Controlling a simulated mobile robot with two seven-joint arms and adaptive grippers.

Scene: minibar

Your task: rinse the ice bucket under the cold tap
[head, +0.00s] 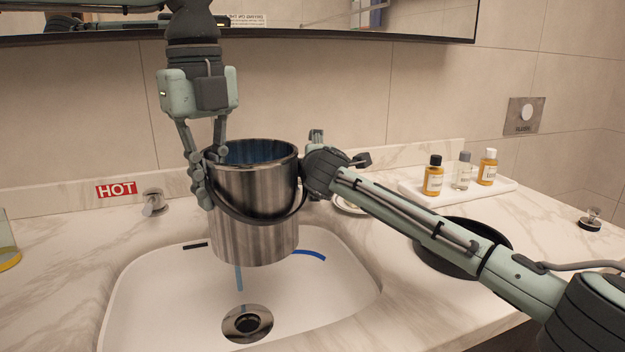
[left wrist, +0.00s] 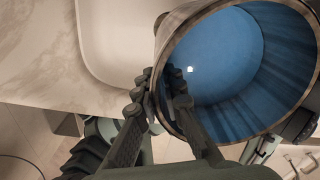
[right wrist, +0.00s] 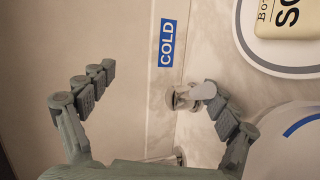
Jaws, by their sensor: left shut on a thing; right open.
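The steel ice bucket (head: 255,215) hangs upright over the sink (head: 170,300), above the drain. My left gripper (head: 212,168) is shut on its left rim, one finger inside and one outside. The left wrist view shows the blue bucket interior (left wrist: 245,75) with a small white spot, and the same gripper (left wrist: 161,84) on the rim. My right gripper (head: 317,138) is behind the bucket, mostly hidden by its own wrist. In the right wrist view, that open gripper (right wrist: 157,80) has the cold tap's knob (right wrist: 188,97) beside its right finger; contact is unclear. The blue COLD label (right wrist: 167,42) is above.
The HOT label (head: 117,189) and hot knob (head: 154,202) are at left. A dark round bowl (head: 462,262) sits beneath my right forearm. A white tray (head: 410,188) with small bottles is at back right. A soap dish (right wrist: 290,68) is near the cold knob. A mirror (head: 400,20) hangs above.

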